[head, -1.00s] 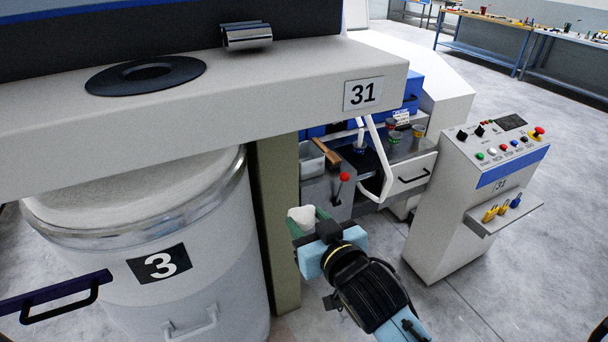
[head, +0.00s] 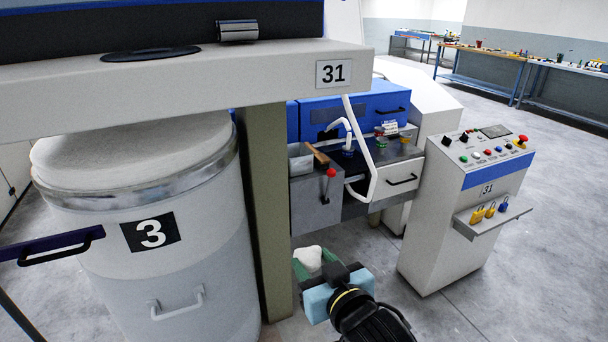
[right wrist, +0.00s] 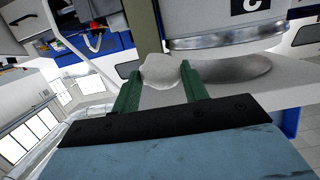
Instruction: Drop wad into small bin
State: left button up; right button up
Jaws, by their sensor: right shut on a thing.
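The white, fluffy wad (head: 309,257) is pinched between the green fingers of my right gripper (head: 312,268). It also shows in the right wrist view (right wrist: 160,71), between the two fingertips (right wrist: 161,80). The gripper is low in the head view, right of the olive post and above the floor. A small, light grey open-topped bin (head: 300,165) is at the left end of the machine's bench, above the gripper in the picture. Its inside is barely seen. The gripper and wad are apart from it. My left gripper is not in view.
A large can marked 3 (head: 190,240) and an olive post (head: 262,210) stand left of the gripper. A white overhang marked 31 (head: 200,85) lies above. A red-knobbed lever (head: 330,180) and white curved guard (head: 367,160) front the bench. A control console (head: 450,220) stands right.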

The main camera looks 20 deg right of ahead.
aim_at(301, 174)
jog(key=k, duration=0.7)
jog(key=z, duration=0.95)
jog(key=i, duration=1.2)
jog(key=u, duration=0.45)
